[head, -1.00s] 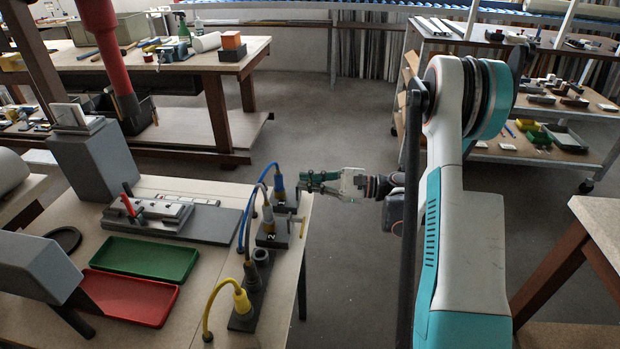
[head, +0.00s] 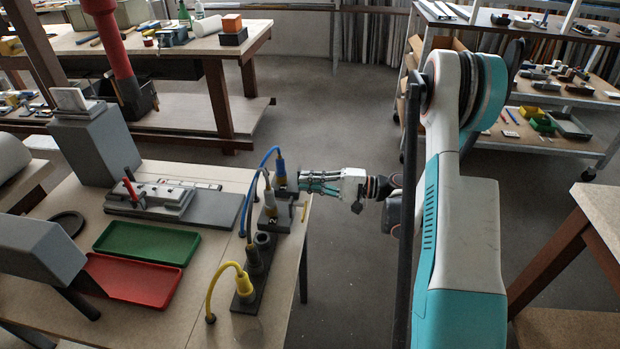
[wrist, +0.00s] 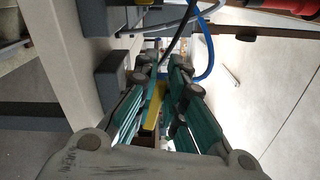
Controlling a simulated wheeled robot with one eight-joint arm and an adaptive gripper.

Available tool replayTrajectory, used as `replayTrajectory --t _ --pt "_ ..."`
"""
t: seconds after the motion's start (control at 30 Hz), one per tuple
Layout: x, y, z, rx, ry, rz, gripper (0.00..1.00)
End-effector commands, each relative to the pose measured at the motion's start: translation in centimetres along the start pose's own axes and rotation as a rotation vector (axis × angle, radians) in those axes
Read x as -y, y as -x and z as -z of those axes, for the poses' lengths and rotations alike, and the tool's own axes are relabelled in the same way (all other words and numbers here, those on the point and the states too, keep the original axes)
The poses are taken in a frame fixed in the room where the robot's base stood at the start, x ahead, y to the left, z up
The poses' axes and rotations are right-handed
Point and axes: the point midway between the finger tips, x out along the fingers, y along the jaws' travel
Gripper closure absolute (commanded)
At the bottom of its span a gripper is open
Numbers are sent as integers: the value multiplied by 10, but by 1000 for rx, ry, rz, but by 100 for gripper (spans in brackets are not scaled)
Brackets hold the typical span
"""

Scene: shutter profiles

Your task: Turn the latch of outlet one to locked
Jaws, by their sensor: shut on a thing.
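The outlet with the blue plug (head: 280,170) is the farthest in the row at the table's right edge; I take it as outlet one, its number hidden. My gripper (head: 306,185) reaches in from the right, beside this outlet. In the wrist view, a yellow bar (wrist: 153,105), apparently the latch, lies between the teal fingers of my gripper (wrist: 160,80), which are shut on it. The latch's exact angle cannot be told, as the fingers hide much of it in the head view.
The outlet marked 2 (head: 271,212) stands just nearer, with its own pale yellow latch (head: 304,212) sticking out. A yellow plug (head: 243,286) sits nearer still. Blue cable (wrist: 206,50) arches close to my fingers. Green tray (head: 147,242) and red tray (head: 132,281) lie left.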

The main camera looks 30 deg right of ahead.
Motion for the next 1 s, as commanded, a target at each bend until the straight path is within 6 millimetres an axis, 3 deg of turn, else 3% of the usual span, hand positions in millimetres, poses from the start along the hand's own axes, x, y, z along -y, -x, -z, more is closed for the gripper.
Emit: replayTrajectory --t 0.3,0.8,0.83,0.9,1.0 --pt "-6 0 0 0 98 -1 100" --pt "-7 0 0 0 113 -2 100" --pt "-7 0 0 0 113 -2 83" --pt "-6 0 0 0 113 -1 68" --pt "-6 0 0 0 113 -1 68"
